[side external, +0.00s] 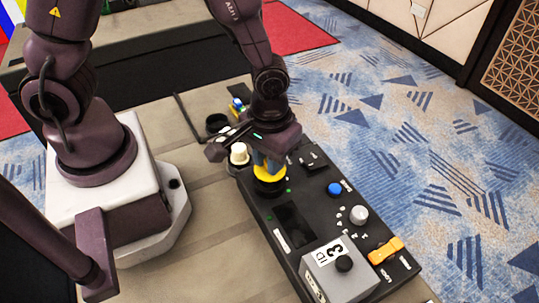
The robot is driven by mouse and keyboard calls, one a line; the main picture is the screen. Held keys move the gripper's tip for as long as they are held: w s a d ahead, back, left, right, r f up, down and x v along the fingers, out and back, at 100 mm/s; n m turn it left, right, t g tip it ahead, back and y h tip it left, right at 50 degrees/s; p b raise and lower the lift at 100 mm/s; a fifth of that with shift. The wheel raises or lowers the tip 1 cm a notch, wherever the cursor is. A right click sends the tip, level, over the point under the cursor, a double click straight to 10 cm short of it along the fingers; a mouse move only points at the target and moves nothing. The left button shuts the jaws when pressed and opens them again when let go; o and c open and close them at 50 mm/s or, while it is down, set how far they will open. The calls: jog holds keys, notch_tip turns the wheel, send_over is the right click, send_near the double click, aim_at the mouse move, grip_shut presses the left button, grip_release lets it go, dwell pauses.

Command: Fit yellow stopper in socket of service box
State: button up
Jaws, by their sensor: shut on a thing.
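The service box (291,231) is a long dark panel lying on the table. The yellow stopper (270,172) is a short round piece at the box's far end. My gripper (267,160) points down from above and is shut on the yellow stopper. A dark round part shows just under the stopper. I cannot tell from this view whether the stopper sits in the socket or is just above it; the socket itself is hidden.
A dark cup (216,123) stands behind. Bare table (215,215) lies left of the box.

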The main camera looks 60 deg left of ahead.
jog(key=shift+f, duration=1.35)
dwell(2.0)
jog(key=o, duration=1)
jog(key=shift+o, duration=0.2)
jog(key=shift+r, duration=0.1)
jog(key=shift+r, duration=3.9)
